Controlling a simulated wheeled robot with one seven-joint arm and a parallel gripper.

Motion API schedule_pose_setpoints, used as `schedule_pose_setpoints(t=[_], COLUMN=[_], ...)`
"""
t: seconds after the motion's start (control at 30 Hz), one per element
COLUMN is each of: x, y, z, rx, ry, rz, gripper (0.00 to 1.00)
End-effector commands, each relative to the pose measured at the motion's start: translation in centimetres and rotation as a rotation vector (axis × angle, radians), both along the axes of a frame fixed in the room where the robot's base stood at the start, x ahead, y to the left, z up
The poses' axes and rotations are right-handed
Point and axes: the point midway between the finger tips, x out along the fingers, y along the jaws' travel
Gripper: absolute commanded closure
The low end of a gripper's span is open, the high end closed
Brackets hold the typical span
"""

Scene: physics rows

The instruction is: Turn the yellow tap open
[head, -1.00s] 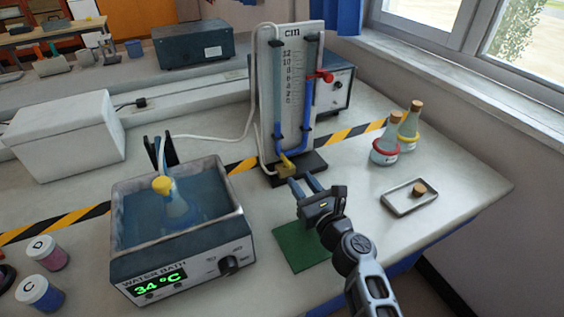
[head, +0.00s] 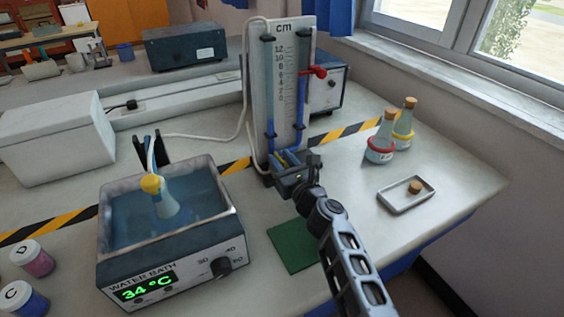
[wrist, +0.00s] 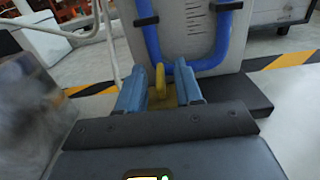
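The yellow tap (wrist: 160,82) sits low at the front of the manometer board (wrist: 185,40), under the blue U-shaped tube (wrist: 205,62). In the wrist view its upright yellow lever stands between my two blue fingertips. My gripper (wrist: 160,90) is open, with one finger on each side of the lever and visible gaps. In the head view my gripper (head: 287,158) is at the foot of the board (head: 283,95) and mostly hides the tap.
A red tap (head: 316,71) sticks out at the board's right side. The water bath (head: 170,220) stands left of my arm. Stoppered flasks (head: 381,145) and a small tray (head: 407,196) are to the right. A green mat (head: 292,246) lies in front.

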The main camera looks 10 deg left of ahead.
Motion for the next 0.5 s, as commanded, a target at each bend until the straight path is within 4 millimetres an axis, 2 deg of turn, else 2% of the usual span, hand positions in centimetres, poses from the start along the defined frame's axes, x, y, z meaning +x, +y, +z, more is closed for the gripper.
schedule_pose_setpoints(t=[0.1, 0.4, 0.5], x=[-0.02, -0.04, -0.04], y=[0.0, 0.0, -0.01], z=[0.01, 0.01, 0.0], rx=[0.0, 0.0, 0.0], ry=[0.0, 0.0, 0.0], rz=[0.0, 0.0, 0.0], gripper=[0.65, 0.94, 1.0])
